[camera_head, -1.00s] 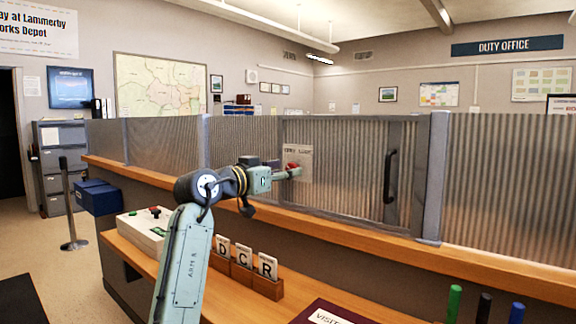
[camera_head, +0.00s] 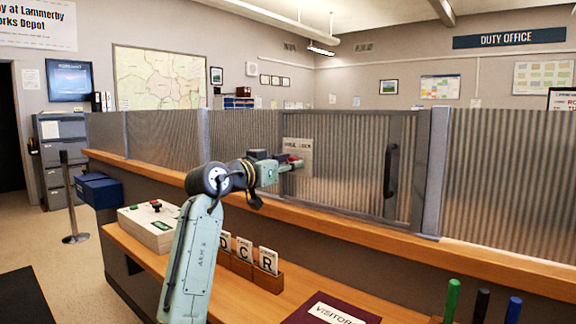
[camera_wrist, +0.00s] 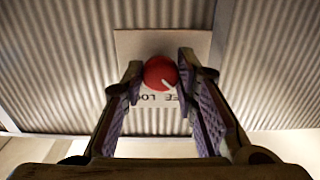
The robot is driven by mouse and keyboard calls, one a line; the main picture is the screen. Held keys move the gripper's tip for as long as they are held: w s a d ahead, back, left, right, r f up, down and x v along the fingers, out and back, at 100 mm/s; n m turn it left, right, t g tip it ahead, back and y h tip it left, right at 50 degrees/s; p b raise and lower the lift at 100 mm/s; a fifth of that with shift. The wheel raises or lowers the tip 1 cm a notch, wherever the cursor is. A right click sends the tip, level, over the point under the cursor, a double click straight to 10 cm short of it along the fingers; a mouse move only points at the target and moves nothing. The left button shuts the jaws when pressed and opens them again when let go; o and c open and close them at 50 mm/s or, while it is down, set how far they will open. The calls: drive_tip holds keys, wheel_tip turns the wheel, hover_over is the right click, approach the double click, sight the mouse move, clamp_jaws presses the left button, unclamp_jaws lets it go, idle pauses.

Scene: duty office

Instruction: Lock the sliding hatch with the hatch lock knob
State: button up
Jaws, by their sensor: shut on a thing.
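The sliding hatch (camera_head: 345,165) is a ribbed translucent panel with a dark upright handle (camera_head: 390,170) at its right. A pale lettered plate (camera_head: 298,146) is at its left edge, and shows upside down in the wrist view (camera_wrist: 130,45). The round red hatch lock knob (camera_wrist: 160,73) sits on this plate, with a white pointer mark slanting to the lower right in that view. My gripper (camera_head: 294,163) is at the plate, its two fingers on either side of the knob and shut on it. In the head view the gripper mostly hides the knob.
A wooden counter ledge (camera_head: 340,227) runs below the hatch. On the lower shelf are a control box (camera_head: 148,228) with buttons, lettered cards in a wooden holder (camera_head: 262,273), a visitors' book (camera_head: 330,310) and several markers (camera_head: 482,305).

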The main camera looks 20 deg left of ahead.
clamp_jaws()
drive_tip(key=shift+m, duration=8.9)
